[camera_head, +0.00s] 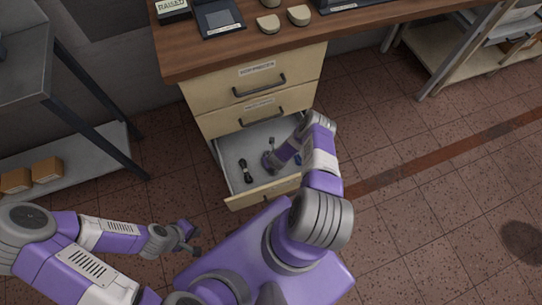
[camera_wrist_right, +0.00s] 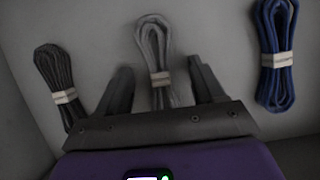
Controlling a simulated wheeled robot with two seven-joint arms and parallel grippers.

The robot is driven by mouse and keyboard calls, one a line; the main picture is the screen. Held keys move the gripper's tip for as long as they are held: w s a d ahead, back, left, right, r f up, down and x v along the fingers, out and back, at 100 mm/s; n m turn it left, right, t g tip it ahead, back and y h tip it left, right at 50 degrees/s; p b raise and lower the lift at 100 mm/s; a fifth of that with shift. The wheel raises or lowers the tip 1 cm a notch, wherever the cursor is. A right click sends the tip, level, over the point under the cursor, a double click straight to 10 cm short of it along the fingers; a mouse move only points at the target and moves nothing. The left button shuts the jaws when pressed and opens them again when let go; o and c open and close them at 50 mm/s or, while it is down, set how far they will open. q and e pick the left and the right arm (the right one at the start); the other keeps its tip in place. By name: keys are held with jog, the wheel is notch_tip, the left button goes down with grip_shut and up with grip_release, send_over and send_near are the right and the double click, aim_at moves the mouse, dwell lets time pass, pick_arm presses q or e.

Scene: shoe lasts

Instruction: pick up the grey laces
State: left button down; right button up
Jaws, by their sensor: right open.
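The grey laces (camera_wrist_right: 154,55), a bundle with a pale paper band, lie on the drawer floor in the right wrist view. They also show in the head view (camera_head: 271,143). My right gripper (camera_wrist_right: 161,80) is open, one finger on each side of the bundle's lower part; I cannot tell if it touches. In the head view my right gripper (camera_head: 268,161) is inside the drawer, partly hidden by its arm. My left gripper (camera_head: 191,238) is empty, its fingers apart, in front of the drawer at the left.
The open drawer (camera_head: 268,194) also holds black laces (camera_wrist_right: 58,82), left of the grey ones, and blue laces (camera_wrist_right: 274,55) to the right. The wooden worktop (camera_head: 245,52) overhangs above. A metal shelf (camera_head: 95,150) with small boxes stands at the left.

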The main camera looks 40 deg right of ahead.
jog(key=c, duration=1.1)
